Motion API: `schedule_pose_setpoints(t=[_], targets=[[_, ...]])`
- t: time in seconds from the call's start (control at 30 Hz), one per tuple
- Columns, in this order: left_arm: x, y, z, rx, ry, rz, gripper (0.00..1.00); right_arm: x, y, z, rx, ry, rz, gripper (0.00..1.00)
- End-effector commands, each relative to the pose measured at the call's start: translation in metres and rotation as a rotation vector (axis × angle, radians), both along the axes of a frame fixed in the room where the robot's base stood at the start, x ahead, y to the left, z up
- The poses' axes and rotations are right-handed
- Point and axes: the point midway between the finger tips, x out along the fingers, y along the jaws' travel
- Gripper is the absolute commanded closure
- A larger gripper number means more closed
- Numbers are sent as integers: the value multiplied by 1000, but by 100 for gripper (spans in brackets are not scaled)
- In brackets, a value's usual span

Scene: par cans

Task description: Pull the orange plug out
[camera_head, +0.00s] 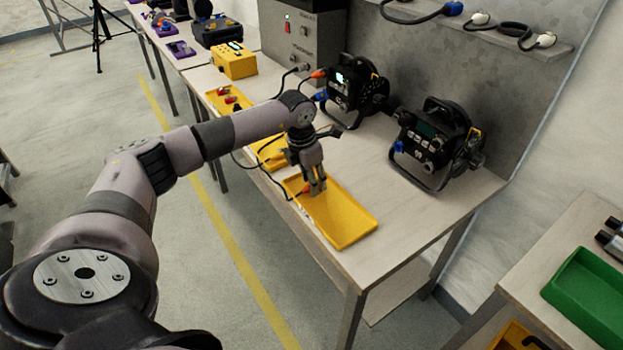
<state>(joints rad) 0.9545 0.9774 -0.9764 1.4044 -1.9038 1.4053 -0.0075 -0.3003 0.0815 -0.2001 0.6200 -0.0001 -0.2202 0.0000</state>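One orange plug (319,74) sits at the left side of the nearer-to-the-wall-box black par can (358,90), with a dark cable running from it. A small orange end (304,189) on another dark cable shows at the yellow tray (345,220), right beside my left gripper (317,189). My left gripper points down over this tray, fingers close together. The picture is too small to tell whether they hold the orange end. My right gripper is out of view.
A second par can (436,145) with a blue connector stands to the right. A grey control box (303,40), a yellow box (233,61) and a further yellow tray (228,102) line the bench. The bench (405,215) is bare right of the front tray.

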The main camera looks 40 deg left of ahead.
Motion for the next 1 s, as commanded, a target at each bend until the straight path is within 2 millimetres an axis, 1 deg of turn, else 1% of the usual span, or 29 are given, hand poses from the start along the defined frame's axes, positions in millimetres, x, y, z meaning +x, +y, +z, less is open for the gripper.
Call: schedule_pose_setpoints(t=[0.3, 0.43, 0.57, 0.8, 0.9, 1.0], targets=[[0, 0, 0, 0, 0, 0, 57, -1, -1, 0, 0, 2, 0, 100], [-1, 1, 9, -1, -2, 0, 57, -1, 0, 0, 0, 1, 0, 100], [-4, 2, 32, 2, -4, 1, 57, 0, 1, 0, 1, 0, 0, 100], [-12, 5, 83, 1, -4, 0, 57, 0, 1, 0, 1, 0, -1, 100], [-15, 6, 99, 0, -4, 0, 57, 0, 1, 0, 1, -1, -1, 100], [-17, 6, 110, 0, -2, 0, 57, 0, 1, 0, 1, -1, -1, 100]])
